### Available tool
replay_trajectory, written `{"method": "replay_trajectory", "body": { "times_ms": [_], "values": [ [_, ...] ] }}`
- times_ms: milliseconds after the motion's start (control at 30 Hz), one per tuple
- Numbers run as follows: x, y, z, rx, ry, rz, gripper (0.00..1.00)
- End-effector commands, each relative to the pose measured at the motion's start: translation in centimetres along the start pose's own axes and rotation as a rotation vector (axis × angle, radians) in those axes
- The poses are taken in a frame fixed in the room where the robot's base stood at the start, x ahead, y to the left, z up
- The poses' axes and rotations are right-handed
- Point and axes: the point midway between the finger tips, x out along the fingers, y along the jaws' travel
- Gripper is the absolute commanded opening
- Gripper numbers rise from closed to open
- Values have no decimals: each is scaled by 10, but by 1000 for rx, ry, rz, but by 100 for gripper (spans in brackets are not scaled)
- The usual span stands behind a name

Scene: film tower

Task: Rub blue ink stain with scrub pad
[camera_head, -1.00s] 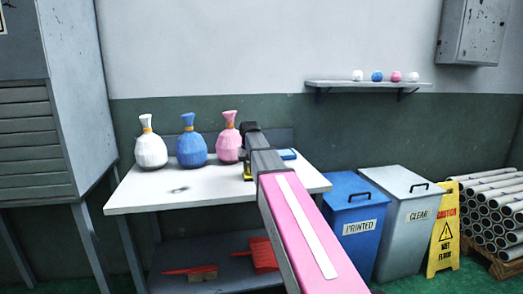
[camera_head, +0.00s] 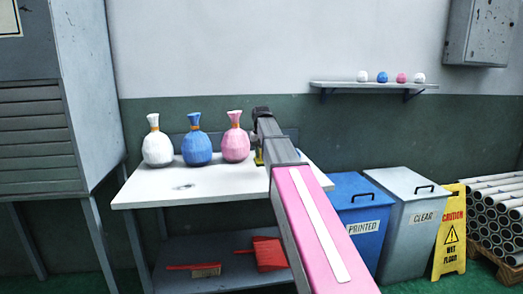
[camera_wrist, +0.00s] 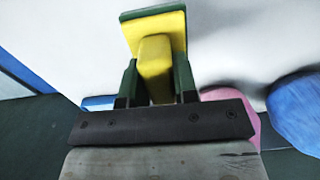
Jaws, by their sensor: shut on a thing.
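My gripper (camera_wrist: 157,82) is shut on a scrub pad (camera_wrist: 155,22), which has a yellow block and a dark green face. In the head view the pad (camera_head: 259,158) shows as a small yellow patch beside my arm, over the right part of the white table (camera_head: 225,188); my arm hides most of the gripper. A small dark stain (camera_head: 184,186) lies on the table's left front part, away from the pad. Its blue colour is hard to make out. I cannot tell whether the pad touches the table.
White (camera_head: 157,147), blue (camera_head: 197,147) and pink (camera_head: 235,144) tied bags stand along the table's back. A red dustpan (camera_head: 269,254) and brush (camera_head: 205,269) lie on the lower shelf. Blue (camera_head: 357,205) and grey (camera_head: 405,215) bins stand right.

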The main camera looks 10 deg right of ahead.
Motion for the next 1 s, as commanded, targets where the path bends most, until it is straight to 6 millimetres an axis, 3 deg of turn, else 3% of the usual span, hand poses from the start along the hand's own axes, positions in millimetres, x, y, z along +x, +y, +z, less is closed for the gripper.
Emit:
{"method": "replay_trajectory", "body": {
  "times_ms": [300,1000],
  "values": [
    [-22,0,-10,0,1,0,5],
    [-21,0,-10,0,0,0,5]
  ]
}}
